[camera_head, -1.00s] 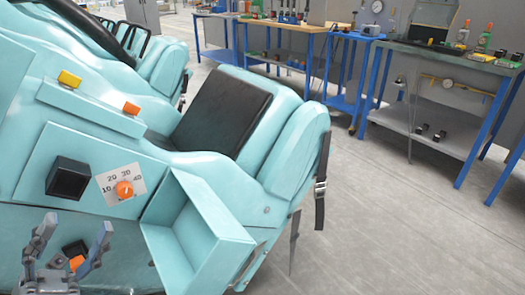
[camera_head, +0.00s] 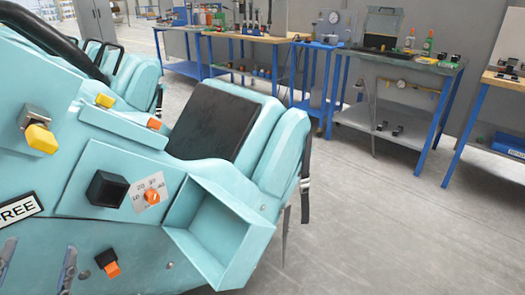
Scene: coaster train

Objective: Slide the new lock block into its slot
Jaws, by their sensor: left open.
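A teal coaster car fills the left side of the view. Low on its side panel (camera_head: 150,262) sits a small black block with an orange front (camera_head: 108,263); it looks seated in the panel. I cannot tell for sure whether it is the lock block. A larger black cube (camera_head: 107,189) stands out from the panel above it, beside an orange dial (camera_head: 152,196) on a numbered plate. My left gripper (camera_head: 38,268) is at the bottom left edge, mostly cut off. Its two fingertips stand apart with nothing seen between them, left of the small block. My right gripper is not in view.
An open teal box (camera_head: 218,235) juts from the car's side, apparently empty. A yellow-handled switch (camera_head: 39,138) and a "FREE" label (camera_head: 17,210) are at the left. Workbenches with tools (camera_head: 400,65) line the back. The grey floor at the right is clear.

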